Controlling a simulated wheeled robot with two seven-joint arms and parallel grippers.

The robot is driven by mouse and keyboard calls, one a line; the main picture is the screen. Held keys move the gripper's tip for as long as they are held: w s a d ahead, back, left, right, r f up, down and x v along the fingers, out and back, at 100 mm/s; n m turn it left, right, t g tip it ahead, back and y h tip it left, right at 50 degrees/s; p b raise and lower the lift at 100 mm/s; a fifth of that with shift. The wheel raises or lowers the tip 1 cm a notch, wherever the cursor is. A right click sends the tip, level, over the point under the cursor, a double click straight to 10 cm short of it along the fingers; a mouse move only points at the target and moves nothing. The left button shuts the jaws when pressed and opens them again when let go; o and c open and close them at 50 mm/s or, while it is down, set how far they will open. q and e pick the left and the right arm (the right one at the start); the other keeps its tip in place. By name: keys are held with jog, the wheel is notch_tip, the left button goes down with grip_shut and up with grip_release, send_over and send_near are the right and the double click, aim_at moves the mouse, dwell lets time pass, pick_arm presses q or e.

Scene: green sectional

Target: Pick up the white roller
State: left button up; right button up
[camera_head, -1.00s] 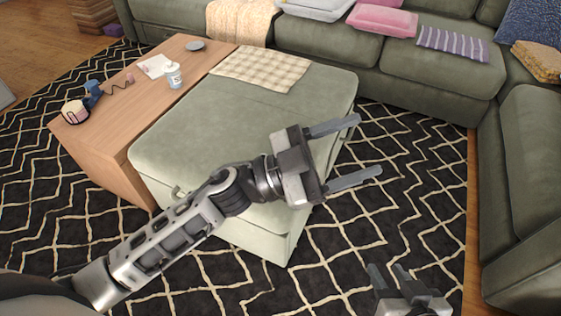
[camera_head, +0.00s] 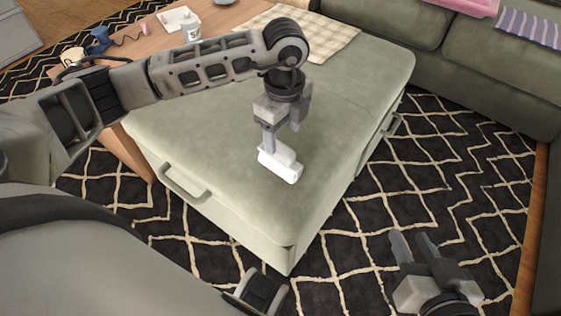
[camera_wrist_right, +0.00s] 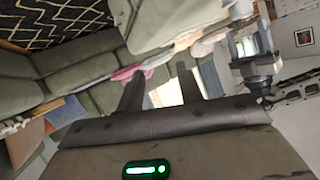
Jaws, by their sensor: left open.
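The white roller (camera_head: 280,164) lies on the near right part of the green ottoman top (camera_head: 230,130). My left gripper (camera_head: 281,142) points down at it from above, and its jaws are open. One finger reaches down to the roller's upper left side and partly hides it; the other finger is behind. I cannot tell whether the fingers touch it. My right gripper (camera_head: 413,248) is low at the bottom right, over the rug, open and empty. Its spread fingers also show in the right wrist view (camera_wrist_right: 160,90).
A wooden table (camera_head: 140,45) stands left of the ottoman with a white bottle (camera_head: 191,27) and small items. A checked cloth (camera_head: 308,38) lies on the ottoman's far end. Green sofas (camera_head: 480,60) border the back and right. The patterned rug (camera_head: 440,160) is clear.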

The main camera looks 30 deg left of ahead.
aim_at(283, 146)
pick_arm(q)
notch_tip(283, 146, down, 4)
jog(key=shift+b, duration=0.4)
jog(key=f, duration=0.1)
jog(key=f+b, duration=0.1)
jog(key=f, duration=0.1)
jog(key=f+b, duration=0.1)
jog(key=f, duration=0.1)
jog(key=shift+s+a, duration=0.1)
jog(key=shift+a, duration=0.25)
jog(key=shift+c, duration=0.3)
jog(key=c, duration=1.1)
jog(key=shift+o, duration=0.2)
pick_arm(e)
jog(key=shift+w+a+r+t+y, duration=0.1)
jog(key=shift+a+r+t+y, duration=0.2)
jog(key=shift+r, duration=0.2)
jog(key=shift+w+a+r+t+y, duration=0.1)
jog(key=shift+a+r+t+y, duration=0.05)
jog(key=shift+r+t+y, duration=0.3)
pick_arm(q)
jog(key=shift+r, duration=0.1)
